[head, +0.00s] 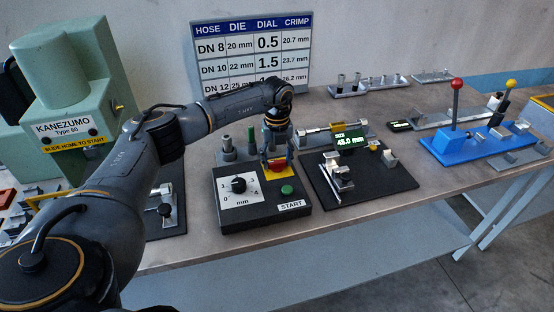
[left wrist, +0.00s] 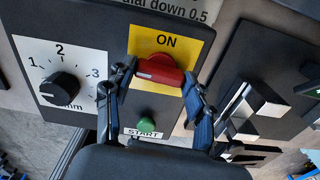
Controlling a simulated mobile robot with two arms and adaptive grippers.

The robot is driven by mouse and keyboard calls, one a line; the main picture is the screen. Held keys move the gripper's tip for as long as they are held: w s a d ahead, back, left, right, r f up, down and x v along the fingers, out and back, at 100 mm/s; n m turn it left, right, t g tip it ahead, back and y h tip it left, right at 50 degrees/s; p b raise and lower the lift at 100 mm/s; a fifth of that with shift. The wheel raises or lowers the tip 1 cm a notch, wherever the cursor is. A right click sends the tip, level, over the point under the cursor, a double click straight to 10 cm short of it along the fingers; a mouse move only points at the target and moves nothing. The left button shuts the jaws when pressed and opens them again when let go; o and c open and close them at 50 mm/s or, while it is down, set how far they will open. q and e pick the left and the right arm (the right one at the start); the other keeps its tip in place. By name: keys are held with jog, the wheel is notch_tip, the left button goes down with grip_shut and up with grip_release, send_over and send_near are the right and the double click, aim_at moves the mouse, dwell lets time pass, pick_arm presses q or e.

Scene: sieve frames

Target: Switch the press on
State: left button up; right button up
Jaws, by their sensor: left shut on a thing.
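The control box (head: 293,222) is black and stands on the bench in the head view. Its red switch knob (left wrist: 160,70) sits on a yellow plate (left wrist: 142,42) marked ON in the left wrist view. My left gripper (head: 276,163) reaches down over the knob and is shut on it, a finger at each end. In the head view the gripper partly covers the knob and plate. The green press (head: 62,90), labelled KANEZUMO Type 60, stands at the left. My right gripper is not in view.
On the box are a black dial (head: 238,184) and a green START button (head: 287,190). A black gauge plate (head: 375,180) with a green readout is close on the right. A blue lever base (head: 470,147) stands farther right. A size chart (head: 250,55) is behind.

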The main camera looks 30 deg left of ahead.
pick_arm(q)
jog(key=m+b, duration=0.1)
jog(key=m, duration=0.3)
jog(key=shift+f, duration=0.15)
jog(key=m+b, duration=0.2)
jog(key=m, duration=0.2)
jog(key=m+b, duration=0.1)
jog(key=m, duration=0.4)
jog(key=shift+m+b, duration=0.65)
jog(key=shift+m, duration=1.35)
jog(key=o, duration=1.2)
jog(key=shift+c, duration=0.2)
